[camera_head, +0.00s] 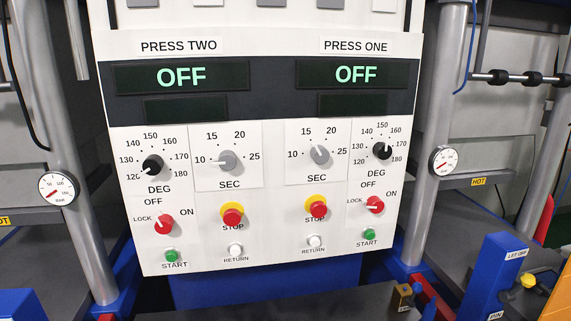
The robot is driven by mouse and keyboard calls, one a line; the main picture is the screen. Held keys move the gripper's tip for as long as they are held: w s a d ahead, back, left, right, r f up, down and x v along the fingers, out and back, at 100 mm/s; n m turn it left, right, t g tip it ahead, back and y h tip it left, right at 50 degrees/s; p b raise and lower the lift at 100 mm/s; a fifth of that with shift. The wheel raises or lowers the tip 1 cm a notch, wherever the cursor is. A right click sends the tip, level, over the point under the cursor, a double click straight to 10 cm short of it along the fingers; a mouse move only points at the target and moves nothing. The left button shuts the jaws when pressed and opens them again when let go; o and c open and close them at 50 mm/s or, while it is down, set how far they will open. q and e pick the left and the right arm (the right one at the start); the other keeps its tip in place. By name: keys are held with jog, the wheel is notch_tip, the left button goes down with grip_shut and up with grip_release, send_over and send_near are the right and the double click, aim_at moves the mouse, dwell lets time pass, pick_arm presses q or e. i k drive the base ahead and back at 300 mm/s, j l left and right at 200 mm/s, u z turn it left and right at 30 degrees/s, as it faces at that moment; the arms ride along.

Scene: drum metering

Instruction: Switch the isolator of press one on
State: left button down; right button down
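The control panel (265,195) fills the middle of the head view. The press one isolator is a red rotary knob (375,204) at the panel's right, with OFF above it, ON at upper right and LOCK at left. Its pale pointer points left, towards LOCK. The PRESS ONE display (356,75) reads OFF. The similar red press two isolator (165,224) is at the panel's left; its pointer is on the LOCK side. The PRESS TWO display (181,77) also reads OFF. Neither of my grippers is in view.
Near press one's isolator are a yellow-ringed red stop button (317,207), green start button (369,234), white return button (314,241) and black DEG dial (382,150). Grey columns (432,140) flank the panel. A small brass-coloured block (404,297) sits below it at right.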

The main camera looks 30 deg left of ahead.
aim_at(375, 205)
jog(key=i+l+u, duration=0.1)
jog(key=l, duration=0.2)
jog(key=i+l+u, duration=0.2)
jog(key=l, duration=0.4)
jog(key=i+l+u, duration=0.1)
jog(key=i+l, duration=0.15)
jog(key=l, duration=0.1)
